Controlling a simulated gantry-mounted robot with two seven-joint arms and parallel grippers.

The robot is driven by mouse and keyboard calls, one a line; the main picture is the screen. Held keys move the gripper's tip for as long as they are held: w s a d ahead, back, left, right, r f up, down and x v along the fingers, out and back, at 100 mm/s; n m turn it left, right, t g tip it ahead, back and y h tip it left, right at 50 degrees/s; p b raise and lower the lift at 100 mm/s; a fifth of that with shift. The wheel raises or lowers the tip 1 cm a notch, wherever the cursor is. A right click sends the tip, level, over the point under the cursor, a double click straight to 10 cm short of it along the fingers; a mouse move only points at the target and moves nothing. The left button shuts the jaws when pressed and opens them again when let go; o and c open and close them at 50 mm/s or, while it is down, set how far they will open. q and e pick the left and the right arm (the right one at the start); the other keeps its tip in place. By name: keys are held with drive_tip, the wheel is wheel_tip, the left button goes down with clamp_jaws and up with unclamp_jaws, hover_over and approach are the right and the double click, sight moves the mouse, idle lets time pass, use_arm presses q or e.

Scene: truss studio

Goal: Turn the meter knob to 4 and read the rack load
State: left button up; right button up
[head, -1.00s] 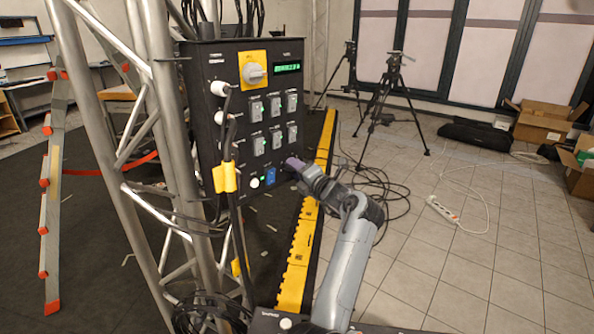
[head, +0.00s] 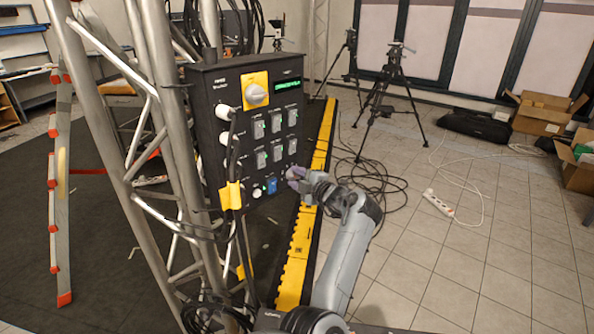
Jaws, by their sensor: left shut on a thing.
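The rack's black panel (head: 208,95) stands against the truss, facing right. Its meter display (head: 273,87) shows green characters too small to read. The meter knob (head: 291,172) sits at the panel's lower right corner, mostly hidden by my fingers, so its setting cannot be read. My left gripper (head: 298,179) is shut on it, with the arm rising from the bottom of the head view. A large white rotary switch (head: 257,95) on a yellow plate sits left of the display, apart from the gripper. My right gripper is not in view.
A yellow-black cable ramp (head: 297,255) and loose cables (head: 385,195) lie on the floor. Tripods (head: 383,88) stand behind.

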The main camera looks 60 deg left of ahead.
use_arm(q)
drive_tip(key=m+p, duration=0.1)
drive_tip(key=m, duration=0.1)
drive_tip(key=shift+w+r+m+h+p, duration=0.1)
drive_tip(key=shift+r+m+h+p, duration=0.2)
drive_tip(key=shift+p, duration=0.1)
drive_tip(key=shift+m+g+p, duration=0.35)
drive_tip(key=shift+m+g, duration=0.05)
drive_tip(key=shift+m, duration=0.4)
drive_tip(key=shift+w+f+m, duration=0.1)
drive_tip(key=shift+m, duration=0.6)
drive_tip(key=shift+a+f+m+g+h, duration=0.1)
drive_tip(key=shift+m+g+h, duration=0.25)
drive_tip(key=shift+m, duration=0.45)
drive_tip(key=shift+w+m+b, duration=0.1)
drive_tip(key=shift+m+b, duration=0.35)
drive_tip(key=shift+m, duration=0.25)
drive_tip(key=shift+f+m+g+b, duration=0.15)
drive_tip(key=shift+m+g+b, duration=0.3)
drive_tip(key=shift+m+b, duration=0.35)
drive_tip(key=m+b, duration=0.2)
drive_tip(key=shift+w+g+b, duration=0.1)
drive_tip(key=shift+g+b, duration=0.2)
drive_tip(key=shift+b, duration=0.1)
drive_tip(key=shift+m+b, duration=0.5)
drive_tip(key=shift+b, duration=0.05)
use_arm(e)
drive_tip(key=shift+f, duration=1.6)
